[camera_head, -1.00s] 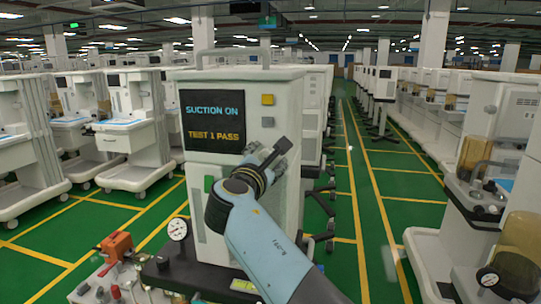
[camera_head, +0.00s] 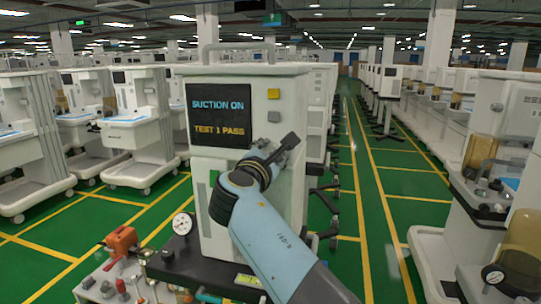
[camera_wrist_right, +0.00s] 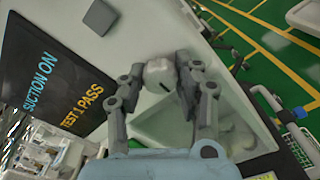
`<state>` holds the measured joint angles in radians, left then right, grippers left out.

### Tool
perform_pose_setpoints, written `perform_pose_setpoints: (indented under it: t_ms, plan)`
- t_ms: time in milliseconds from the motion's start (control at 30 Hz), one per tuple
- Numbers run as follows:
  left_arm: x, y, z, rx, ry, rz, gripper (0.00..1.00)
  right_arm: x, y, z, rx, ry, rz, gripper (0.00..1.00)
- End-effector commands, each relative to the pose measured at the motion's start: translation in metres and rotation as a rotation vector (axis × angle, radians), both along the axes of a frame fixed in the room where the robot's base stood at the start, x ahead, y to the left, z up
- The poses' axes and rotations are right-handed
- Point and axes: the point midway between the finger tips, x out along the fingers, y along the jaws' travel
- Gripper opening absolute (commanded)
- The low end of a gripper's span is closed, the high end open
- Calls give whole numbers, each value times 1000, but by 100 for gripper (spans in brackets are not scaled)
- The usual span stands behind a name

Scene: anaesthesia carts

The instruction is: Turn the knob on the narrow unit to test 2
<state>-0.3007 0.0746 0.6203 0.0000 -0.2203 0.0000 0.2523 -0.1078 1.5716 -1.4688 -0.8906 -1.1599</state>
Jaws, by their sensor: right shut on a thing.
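The narrow unit (camera_head: 240,165) is a tall white cabinet in the middle of the head view. Its dark screen (camera_head: 219,115) reads SUCTION ON and TEST 1 PASS; the screen also shows sideways in the right wrist view (camera_wrist_right: 60,85). My right gripper (camera_head: 281,149) is at the unit's front, below the buttons. In the right wrist view its fingers (camera_wrist_right: 160,68) are shut on a whitish round knob (camera_wrist_right: 158,76) with a dark mark. In the head view the knob is hidden behind the gripper. My left gripper is not in view.
A yellow button (camera_head: 273,93) and a grey button (camera_head: 274,116) sit above my right gripper. A gauge (camera_head: 183,223) and an orange part (camera_head: 121,240) stand lower left. White carts line both sides; a green aisle (camera_head: 395,185) is clear at right.

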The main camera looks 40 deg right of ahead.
Motion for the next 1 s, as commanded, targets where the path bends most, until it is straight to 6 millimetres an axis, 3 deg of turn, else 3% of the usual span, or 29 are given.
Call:
perform_pose_setpoints:
  t_ms: [1000]
  plan:
    - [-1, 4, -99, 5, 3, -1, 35, -1, 0, -5, 543, -632, -3, 0]
